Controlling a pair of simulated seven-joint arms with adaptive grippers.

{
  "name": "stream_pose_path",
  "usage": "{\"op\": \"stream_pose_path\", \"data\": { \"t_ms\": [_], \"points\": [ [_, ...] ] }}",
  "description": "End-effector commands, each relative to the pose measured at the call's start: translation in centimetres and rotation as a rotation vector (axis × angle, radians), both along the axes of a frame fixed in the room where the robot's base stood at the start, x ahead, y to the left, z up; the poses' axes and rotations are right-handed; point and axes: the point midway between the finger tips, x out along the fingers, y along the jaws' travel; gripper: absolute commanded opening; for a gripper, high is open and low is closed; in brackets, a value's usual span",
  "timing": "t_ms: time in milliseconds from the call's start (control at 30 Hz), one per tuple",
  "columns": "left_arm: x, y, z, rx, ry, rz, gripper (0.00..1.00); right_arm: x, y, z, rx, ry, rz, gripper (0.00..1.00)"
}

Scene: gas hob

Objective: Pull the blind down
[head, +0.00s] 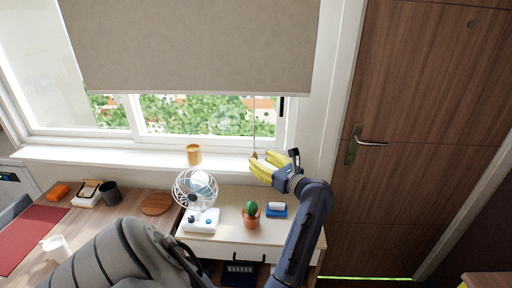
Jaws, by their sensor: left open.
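The beige roller blind (190,45) hangs over the upper part of the window, its lower edge above the greenery outside. A thin pull cord (254,125) hangs from it near the right side of the window, with a small brown knob (254,155) at its end. My left gripper (262,166), with yellow fingers, is at the knob and open. I cannot tell whether the knob is between the fingers or just in front of or behind them. My right gripper is not in view.
Below the sill stand a white fan (196,188), a potted cactus (251,214) and a blue-and-white block (277,209) on a cabinet. A yellow-brown cup (193,154) is on the sill. A wooden door (425,130) with a handle is at the right.

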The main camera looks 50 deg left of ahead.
Motion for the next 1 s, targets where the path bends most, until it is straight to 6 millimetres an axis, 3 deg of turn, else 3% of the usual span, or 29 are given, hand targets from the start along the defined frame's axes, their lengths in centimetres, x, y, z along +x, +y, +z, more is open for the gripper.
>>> {"op": "stream_pose_path", "data": {
  "t_ms": [300,700,867,1000],
  "points": [
    [0.0,-3.1,0.0,0.0,-0.001,-0.001,0.45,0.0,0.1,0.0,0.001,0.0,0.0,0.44],
    [0.0,-3.4,0.0,0.0,-0.001,0.0,0.45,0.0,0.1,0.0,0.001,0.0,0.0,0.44],
    [0.0,-3.4,0.2,0.003,-0.001,0.0,0.27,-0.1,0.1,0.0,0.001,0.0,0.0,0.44],
    [0.5,-3.4,2.0,0.046,0.0,-0.007,0.1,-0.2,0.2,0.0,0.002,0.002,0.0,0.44]
  ]
}}
